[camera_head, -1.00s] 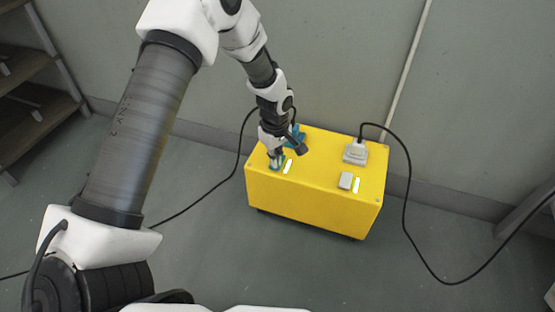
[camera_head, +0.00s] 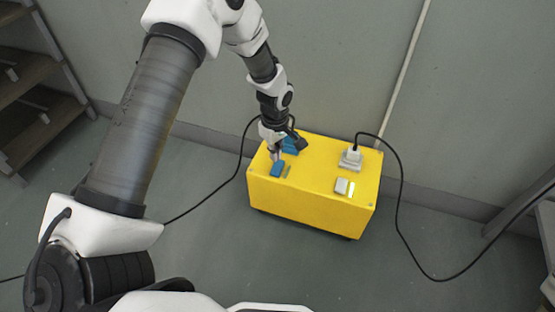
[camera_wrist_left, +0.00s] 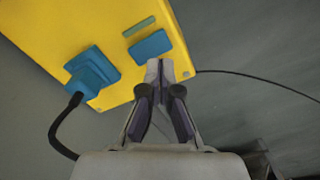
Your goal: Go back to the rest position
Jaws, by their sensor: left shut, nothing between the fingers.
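A yellow box (camera_head: 312,205) stands on the floor by the wall; it also shows in the left wrist view (camera_wrist_left: 50,25). On its left half is a blue switch (camera_head: 277,169) with a dull, unlit strip (camera_head: 287,171) beside it. The blue switch (camera_wrist_left: 150,47) and strip (camera_wrist_left: 138,27) are clear in the left wrist view. My left gripper (camera_head: 277,156) is over the box's left part. In the wrist view its fingertips (camera_wrist_left: 160,68) are together and empty, just beside the blue switch; contact is unclear. My right gripper is out of view.
Behind the switch a blue plug (camera_wrist_left: 92,72) sits on the box. A light grey plug (camera_head: 351,156), grey switch (camera_head: 341,186) and lit strip (camera_head: 351,189) are on the right half. Black cables (camera_head: 405,220) trail over the floor. Shelves (camera_head: 35,100) stand at left.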

